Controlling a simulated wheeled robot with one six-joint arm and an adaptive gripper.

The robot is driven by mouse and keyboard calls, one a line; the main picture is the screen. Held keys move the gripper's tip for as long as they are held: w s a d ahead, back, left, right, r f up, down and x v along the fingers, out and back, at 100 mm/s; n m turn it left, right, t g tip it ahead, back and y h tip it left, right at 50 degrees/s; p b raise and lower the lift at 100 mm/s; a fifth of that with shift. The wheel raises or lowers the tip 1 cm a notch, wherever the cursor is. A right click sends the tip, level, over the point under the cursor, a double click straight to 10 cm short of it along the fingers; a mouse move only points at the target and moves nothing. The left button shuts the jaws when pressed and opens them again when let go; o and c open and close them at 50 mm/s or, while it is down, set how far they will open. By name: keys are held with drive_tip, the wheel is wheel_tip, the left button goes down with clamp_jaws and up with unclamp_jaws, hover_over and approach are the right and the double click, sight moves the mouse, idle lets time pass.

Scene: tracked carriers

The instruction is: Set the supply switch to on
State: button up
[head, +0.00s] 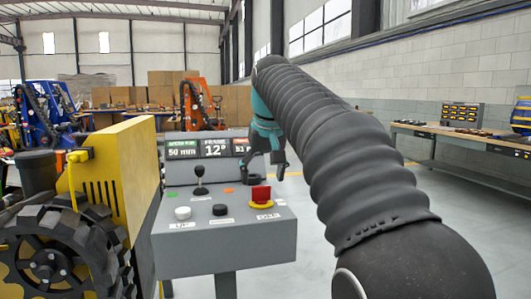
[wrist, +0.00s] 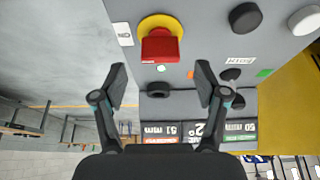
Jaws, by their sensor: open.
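The grey control console (head: 225,245) stands in front of me. On its right side is a red switch handle on a yellow round base (head: 261,197), which looks like the supply switch; its label is too small to read. The red handle (wrist: 160,46) also shows upper centre in the wrist view, with the yellow base behind it. My gripper (head: 270,168) is open and empty, above and behind the red handle in the head view. In the wrist view my gripper (wrist: 161,78) has its fingers apart, with the handle beyond the gap, apparently untouched.
The console also bears a white knob (head: 183,213), a black knob (head: 220,209), a black-ball lever (head: 200,181) and display panels (head: 214,148). A yellow machine with a black track (head: 85,250) stands close at left. A workbench (head: 460,133) is at far right; floor between is clear.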

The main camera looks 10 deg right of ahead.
drive_tip(key=v, duration=0.7)
drive_tip(key=shift+r, duration=0.25)
drive_tip(key=shift+s, duration=0.15)
drive_tip(key=s+f, duration=1.3)
drive_tip(key=f, duration=0.3)
drive_tip(key=s+f+t, duration=0.1)
drive_tip(key=s+f, duration=1.2)
drive_tip(key=f, duration=0.4)
drive_tip(key=shift+c, duration=0.3)
